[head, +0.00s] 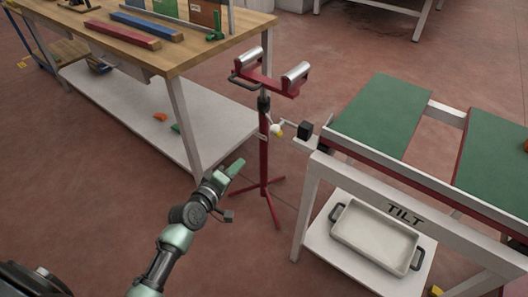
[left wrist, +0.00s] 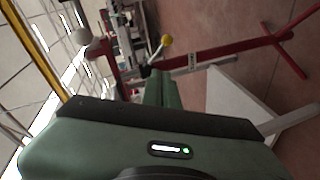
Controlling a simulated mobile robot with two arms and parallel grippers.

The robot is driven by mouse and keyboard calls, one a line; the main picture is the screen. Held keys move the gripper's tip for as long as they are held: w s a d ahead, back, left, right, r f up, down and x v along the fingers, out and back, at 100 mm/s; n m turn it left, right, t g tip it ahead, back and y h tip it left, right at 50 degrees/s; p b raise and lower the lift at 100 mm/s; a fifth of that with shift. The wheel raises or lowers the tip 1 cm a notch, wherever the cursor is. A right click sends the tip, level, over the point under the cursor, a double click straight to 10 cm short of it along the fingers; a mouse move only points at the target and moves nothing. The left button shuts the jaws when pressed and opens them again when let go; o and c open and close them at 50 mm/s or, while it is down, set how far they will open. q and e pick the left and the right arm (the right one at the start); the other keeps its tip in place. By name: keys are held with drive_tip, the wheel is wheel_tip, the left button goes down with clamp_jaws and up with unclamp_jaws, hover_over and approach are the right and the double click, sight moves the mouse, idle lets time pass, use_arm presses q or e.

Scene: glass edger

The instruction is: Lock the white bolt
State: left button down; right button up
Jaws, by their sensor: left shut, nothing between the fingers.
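A small white round knob (head: 276,129) shows beside the red roller stand's post, left of the tilt table. A yellow spot shows right by it. I cannot tell for sure whether this is the white bolt. My left gripper (head: 237,166) is shut and empty, left of the post and apart from the knob. Its green fingers (left wrist: 160,88) point toward the lever in the wrist view. My right gripper is out of view.
The tilt table (head: 375,115) with green tops stands right, with a black block (head: 304,130) at its left corner and a grey tray (head: 372,240) below. A wooden workbench (head: 180,48) stands upper left. The red roller stand (head: 265,150) has splayed feet; floor is open around it.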

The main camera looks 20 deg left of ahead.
use_arm(q)
wheel_tip(320, 180, up, 10)
drive_tip(key=n+t+h+b, duration=0.1)
drive_tip(key=t+b, duration=0.1)
drive_tip(key=t, duration=0.1)
drive_tip(key=shift+w+d+n, duration=0.15)
drive_tip(key=shift+w+n, duration=0.15)
drive_tip(key=shift+w, duration=0.05)
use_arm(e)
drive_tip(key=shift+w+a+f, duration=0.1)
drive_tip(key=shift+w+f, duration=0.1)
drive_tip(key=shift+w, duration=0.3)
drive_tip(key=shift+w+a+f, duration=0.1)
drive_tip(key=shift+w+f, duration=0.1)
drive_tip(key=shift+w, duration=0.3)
use_arm(q)
drive_tip(key=shift+w, duration=0.1)
drive_tip(key=f+b+x, duration=0.1)
drive_tip(key=x, duration=0.9)
drive_tip(key=s+d, duration=0.2)
drive_tip(key=d, duration=0.1)
drive_tip(key=shift+s+d+p, duration=0.1)
drive_tip(key=shift+d+p, duration=0.15)
drive_tip(key=shift+p, duration=0.05)
drive_tip(key=shift+d, duration=0.1)
